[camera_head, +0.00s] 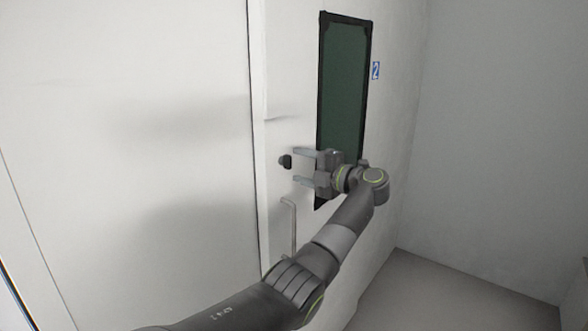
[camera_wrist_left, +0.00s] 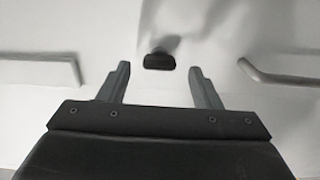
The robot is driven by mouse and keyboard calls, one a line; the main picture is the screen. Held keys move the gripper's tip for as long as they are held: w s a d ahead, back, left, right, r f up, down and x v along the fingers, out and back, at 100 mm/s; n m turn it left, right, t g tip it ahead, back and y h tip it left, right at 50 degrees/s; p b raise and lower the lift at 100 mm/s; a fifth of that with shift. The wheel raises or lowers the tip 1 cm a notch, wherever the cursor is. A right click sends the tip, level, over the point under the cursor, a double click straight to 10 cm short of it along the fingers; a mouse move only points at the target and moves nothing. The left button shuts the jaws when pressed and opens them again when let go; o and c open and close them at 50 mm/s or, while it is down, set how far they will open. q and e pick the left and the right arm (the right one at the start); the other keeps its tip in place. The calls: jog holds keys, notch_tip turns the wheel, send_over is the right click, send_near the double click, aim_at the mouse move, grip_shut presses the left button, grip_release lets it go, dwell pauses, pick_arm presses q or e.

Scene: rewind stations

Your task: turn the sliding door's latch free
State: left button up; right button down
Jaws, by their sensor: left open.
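The latch (camera_head: 286,161) is a small dark knob on the white sliding door (camera_head: 290,60), above a pale bar handle (camera_head: 290,228). My left gripper (camera_head: 300,167) is open, its two fingers pointing left at the latch from the right, with a gap between. In the left wrist view the latch (camera_wrist_left: 159,61) lies ahead of the fingertips and between them, not touched. The handle (camera_wrist_left: 275,75) shows at right in that view. My right gripper is not in view.
A dark green window (camera_head: 343,90) with a black frame is set in the door behind my left gripper. A small blue sign (camera_head: 376,70) is beside it. A ledge-like strip (camera_wrist_left: 45,72) shows at left in the wrist view. Bare floor (camera_head: 430,295) lies at lower right.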

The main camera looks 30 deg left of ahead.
pick_arm(q)
jog(key=s+d+b, duration=0.1)
jog(key=d+b, duration=0.3)
jog(key=d, duration=1)
jog(key=shift+d+b, duration=0.15)
jog(key=shift+b, duration=0.2)
